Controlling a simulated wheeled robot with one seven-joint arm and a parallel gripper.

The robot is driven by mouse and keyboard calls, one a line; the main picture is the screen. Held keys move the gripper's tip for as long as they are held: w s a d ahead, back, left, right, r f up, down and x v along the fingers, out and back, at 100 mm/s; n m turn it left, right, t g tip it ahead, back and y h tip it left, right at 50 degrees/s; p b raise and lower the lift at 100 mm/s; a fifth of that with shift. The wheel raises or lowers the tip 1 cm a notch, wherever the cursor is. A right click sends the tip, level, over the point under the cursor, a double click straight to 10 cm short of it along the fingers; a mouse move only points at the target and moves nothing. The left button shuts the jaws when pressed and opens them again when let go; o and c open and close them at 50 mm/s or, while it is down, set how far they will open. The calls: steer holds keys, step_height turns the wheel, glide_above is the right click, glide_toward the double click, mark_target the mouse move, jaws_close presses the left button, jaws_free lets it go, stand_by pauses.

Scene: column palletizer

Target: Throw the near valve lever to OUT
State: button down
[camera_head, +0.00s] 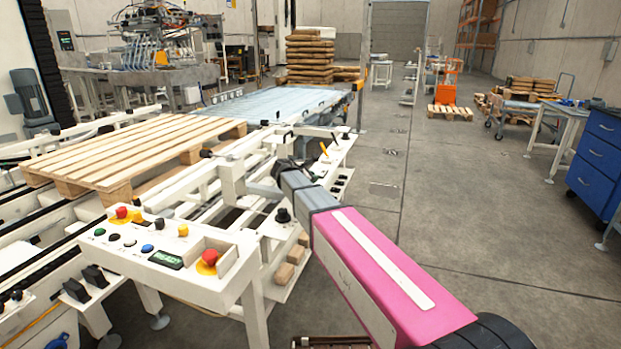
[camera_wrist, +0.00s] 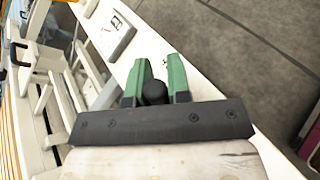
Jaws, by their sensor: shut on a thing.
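In the wrist view my gripper (camera_wrist: 156,74) has its two green fingers on either side of a round black knob (camera_wrist: 154,92), shut on it. The knob stands over a white machine panel (camera_wrist: 195,78); the lever's shaft is hidden below it. In the head view my pink arm reaches in from the lower right to the white machine frame, and its grey wrist hides the fingers and the held knob. A lever with a yellow handle (camera_head: 323,148) stands beyond my wrist. No OUT marking is readable.
A control panel (camera_head: 165,262) with coloured buttons stands at the near left. A wooden pallet (camera_head: 130,150) lies on the conveyor behind it. Another black knob (camera_head: 283,215) sits close to my wrist. The grey floor (camera_head: 455,205) to the right is open, up to a blue cabinet (camera_head: 598,155).

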stand_by(0.4)
steer(key=c, duration=1.1)
jaws_free()
steer(key=v, duration=1)
steer(key=shift+s+a+r, duration=0.25)
